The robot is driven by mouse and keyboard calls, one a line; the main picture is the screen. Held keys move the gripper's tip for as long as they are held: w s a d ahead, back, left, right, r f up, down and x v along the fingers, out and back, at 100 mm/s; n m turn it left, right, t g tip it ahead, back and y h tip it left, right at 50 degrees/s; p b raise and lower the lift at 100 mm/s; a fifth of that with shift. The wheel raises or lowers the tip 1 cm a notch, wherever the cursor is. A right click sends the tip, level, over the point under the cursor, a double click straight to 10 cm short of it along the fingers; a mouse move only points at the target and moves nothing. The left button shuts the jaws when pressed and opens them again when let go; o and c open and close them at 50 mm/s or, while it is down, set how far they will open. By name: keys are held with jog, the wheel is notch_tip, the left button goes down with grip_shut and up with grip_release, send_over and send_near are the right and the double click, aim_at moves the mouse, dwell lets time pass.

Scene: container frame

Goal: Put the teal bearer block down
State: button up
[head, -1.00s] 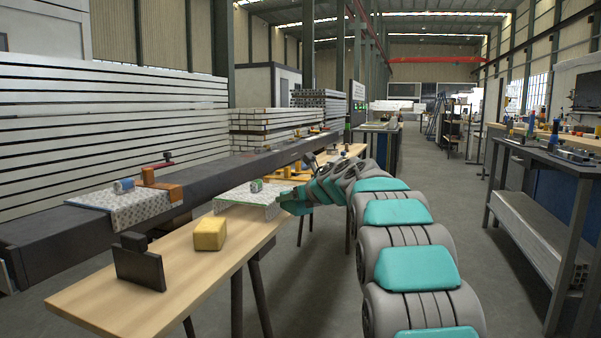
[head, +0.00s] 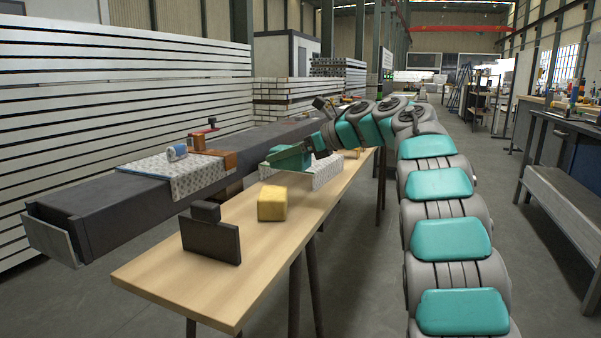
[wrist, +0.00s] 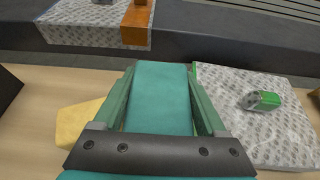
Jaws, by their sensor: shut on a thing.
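The teal bearer block (wrist: 160,95) lies between the two green fingers of my gripper (wrist: 160,85) in the wrist view, and the jaws are shut on it. In the head view my gripper (head: 290,157) reaches in from the right above the wooden table (head: 190,262), in front of the patterned board (head: 328,171). There the block is hard to tell from the green fingers. Its underside is hidden, and I cannot tell how high it is above the table.
A yellow block (head: 272,203) stands on the table near my gripper, and also shows in the wrist view (wrist: 75,122). A dark angle piece (head: 210,240) stands nearer. A green item (wrist: 262,100) lies on the patterned board. A long dark beam (head: 130,215) runs behind, carrying an orange block (head: 217,158).

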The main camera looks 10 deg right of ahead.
jog(key=shift+f+b, duration=0.3)
jog(key=shift+f, duration=3.45)
jog(key=shift+f, duration=0.15)
jog(key=o, duration=1)
jog(key=shift+o, duration=0.2)
jog(key=shift+r, duration=0.2)
jog(key=b+v, duration=0.1)
jog(key=v, duration=1.1)
jog(key=shift+s+d+f, duration=0.1)
